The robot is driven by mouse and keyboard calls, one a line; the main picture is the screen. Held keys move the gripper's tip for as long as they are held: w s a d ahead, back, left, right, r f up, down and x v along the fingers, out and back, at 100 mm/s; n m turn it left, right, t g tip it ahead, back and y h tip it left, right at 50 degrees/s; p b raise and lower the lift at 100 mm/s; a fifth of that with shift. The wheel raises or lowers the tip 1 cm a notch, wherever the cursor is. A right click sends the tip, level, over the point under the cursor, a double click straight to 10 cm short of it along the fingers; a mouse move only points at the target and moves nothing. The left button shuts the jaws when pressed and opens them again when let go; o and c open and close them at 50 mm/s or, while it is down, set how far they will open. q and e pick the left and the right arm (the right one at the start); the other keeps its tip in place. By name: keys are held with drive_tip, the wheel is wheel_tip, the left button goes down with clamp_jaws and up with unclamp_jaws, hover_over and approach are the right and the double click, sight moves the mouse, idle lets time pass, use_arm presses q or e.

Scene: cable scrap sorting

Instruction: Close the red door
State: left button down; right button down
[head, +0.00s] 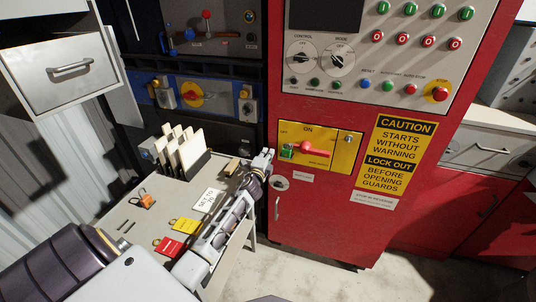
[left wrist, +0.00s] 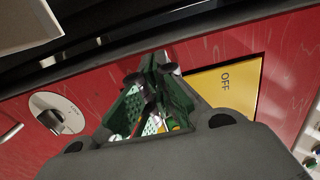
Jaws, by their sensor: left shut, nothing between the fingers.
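The red door (head: 330,228) is the lower front of the tall red cabinet, with a slim handle at its left edge. I see no clear gap around it, and cannot tell whether it is fully shut. In the left wrist view, its red face (left wrist: 95,95) fills the background, with a round silver lock (left wrist: 58,115) at left. My left gripper (head: 267,158) is shut and empty, just left of the yellow switch plate (head: 345,150). It also shows in the left wrist view (left wrist: 150,70). Contact with the door cannot be told. My right gripper is out of view.
A grey table (head: 115,215) below my left arm holds a card rack (head: 183,150), red and yellow tags, a padlock and a sign. A grey drawer unit (head: 60,75) hangs upper left. Bare floor (head: 300,275) lies before the cabinet.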

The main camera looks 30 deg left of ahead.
use_arm(q)
drive_tip(key=v, duration=1)
drive_tip(key=shift+s, duration=0.2)
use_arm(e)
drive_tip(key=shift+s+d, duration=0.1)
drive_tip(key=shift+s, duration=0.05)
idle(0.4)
use_arm(q)
drive_tip(key=shift+a, duration=0.1)
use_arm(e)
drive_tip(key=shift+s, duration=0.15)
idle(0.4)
